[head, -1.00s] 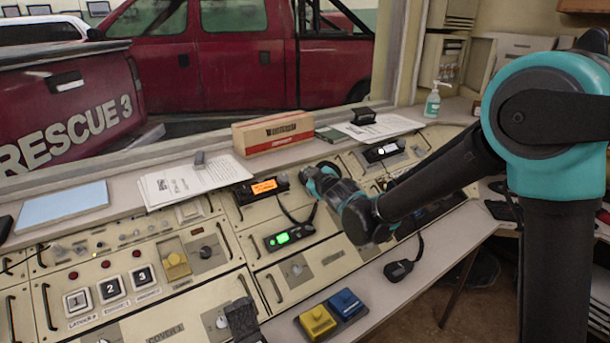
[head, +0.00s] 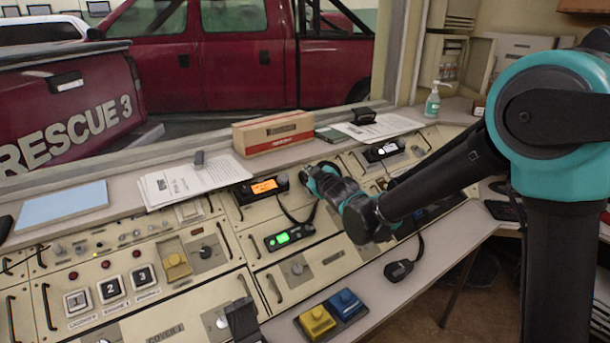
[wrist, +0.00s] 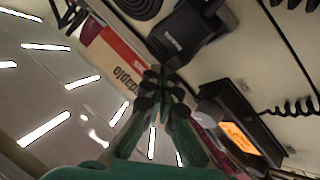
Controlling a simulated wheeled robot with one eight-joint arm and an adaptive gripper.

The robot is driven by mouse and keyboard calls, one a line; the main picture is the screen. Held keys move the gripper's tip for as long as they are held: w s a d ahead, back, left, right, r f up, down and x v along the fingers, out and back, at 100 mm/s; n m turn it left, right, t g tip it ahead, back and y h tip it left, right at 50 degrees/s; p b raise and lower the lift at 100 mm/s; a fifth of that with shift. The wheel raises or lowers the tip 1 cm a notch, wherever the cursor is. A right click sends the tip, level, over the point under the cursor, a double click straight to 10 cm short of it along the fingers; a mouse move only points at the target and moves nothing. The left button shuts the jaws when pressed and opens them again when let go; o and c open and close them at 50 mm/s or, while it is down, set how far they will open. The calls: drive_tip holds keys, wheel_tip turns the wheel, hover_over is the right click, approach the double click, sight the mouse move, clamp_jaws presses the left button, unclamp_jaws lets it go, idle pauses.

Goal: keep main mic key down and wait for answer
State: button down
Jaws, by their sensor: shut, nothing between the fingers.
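I see no label that marks the main mic key. Two large keys, one yellow (head: 317,320) and one blue (head: 345,303), sit on a dark base at the console's front edge. A black hand mic (head: 399,270) lies to their right. My gripper (head: 311,176) is over the back part of the console, right of the radio with an orange display (head: 264,187) and well away from the two keys. In the wrist view my gripper (wrist: 158,76) is shut and empty, with the orange display (wrist: 238,137) to its right and a black device (wrist: 185,38) beyond its tips.
A cardboard box (head: 273,132), papers (head: 190,182) and a blue pad (head: 62,206) lie on the ledge below the window. A green-lit handset (head: 289,236) lies on the console. My arm stretches across the console's right part.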

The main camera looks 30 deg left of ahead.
drive_tip(key=shift+s+d+r, duration=0.15)
drive_tip(key=shift+d+r, duration=0.15)
drive_tip(key=shift+r, duration=0.2)
drive_tip(key=shift+r, duration=0.1)
drive_tip(key=shift+s+d+r, duration=0.2)
drive_tip(key=shift+d+r, duration=0.2)
drive_tip(key=shift+r, duration=0.3)
drive_tip(key=shift+s+d+r, duration=0.2)
drive_tip(key=shift+d+r, duration=0.2)
drive_tip(key=shift+r, duration=0.25)
drive_tip(key=shift+s+d+r, duration=0.2)
drive_tip(key=shift+d+r, duration=0.2)
drive_tip(key=shift+r, duration=0.3)
drive_tip(key=shift+d, duration=0.1)
